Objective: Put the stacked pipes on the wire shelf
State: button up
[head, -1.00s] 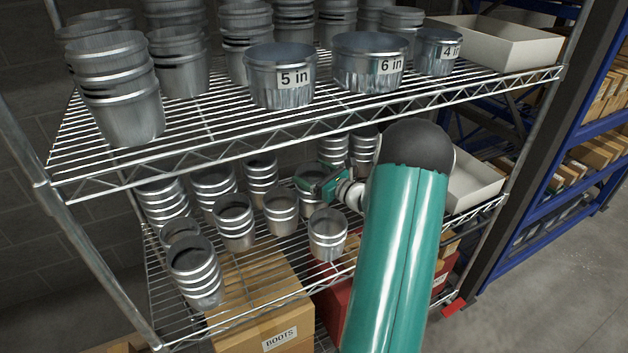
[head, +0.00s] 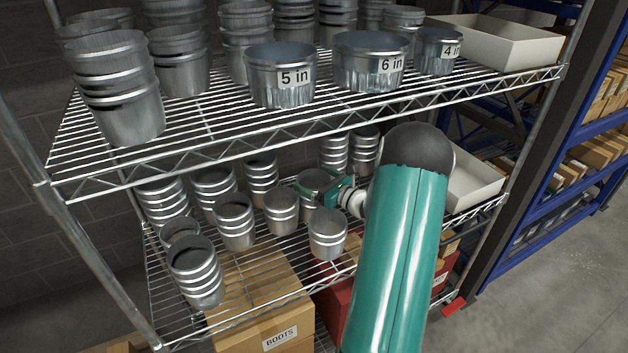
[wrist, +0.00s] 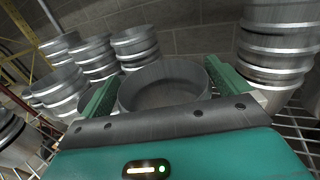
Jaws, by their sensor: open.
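Stacked grey metal pipes stand on the lower level of the wire shelf (head: 270,248). My gripper (head: 318,191) is at this level, reaching in from the right. A pipe stack (head: 313,177) stands upright at its fingers, partly hidden by them. In the wrist view, my open gripper (wrist: 160,88) has one green finger on each side of this stack's round open rim (wrist: 165,84). I cannot tell whether the fingers touch it. A single pipe (head: 328,236) stands in front of my gripper, and another stack (head: 281,211) stands just left of it.
More stacks (head: 162,200) fill the left and back of this level. The upper level (head: 200,125) holds larger pipes labelled 5 in, 6 in and 4 in, and a white bin (head: 500,42). Another white bin (head: 473,188) is right of my arm. Boxes (head: 262,300) sit below.

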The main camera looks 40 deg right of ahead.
jog(key=s+d, duration=0.1)
jog(key=s, duration=1)
jog(key=w+a+r+n+y, duration=0.1)
jog(key=a, duration=0.1)
jog(key=w+a+r+n+g+y, duration=0.1)
jog(key=a, duration=0.1)
jog(key=a+r+n+y, duration=0.1)
jog(key=a, duration=0.1)
jog(key=shift+w+a+n+g, duration=0.25)
jog(key=shift+w+n+g, duration=0.15)
jog(key=a+r+n+g+y, duration=0.25)
jog(key=a+n+g, duration=0.3)
jog(key=a, duration=0.65)
jog(key=a+r+n+g+y, duration=0.2)
jog(key=a+r+n+g, duration=0.2)
jog(key=a+n, duration=0.5)
jog(key=s+a+r+n+h, duration=0.3)
jog(key=s+a+n+h, duration=0.1)
jog(key=s+a+n, duration=0.3)
jog(key=s+a+r+n+g+h, duration=0.1)
jog(key=s+a+r+n+h, duration=0.3)
jog(key=s+a+n, duration=0.3)
jog(key=shift+s+a+n+h, duration=0.15)
jog(key=shift+n+h, duration=0.4)
jog(key=shift+n, duration=0.8)
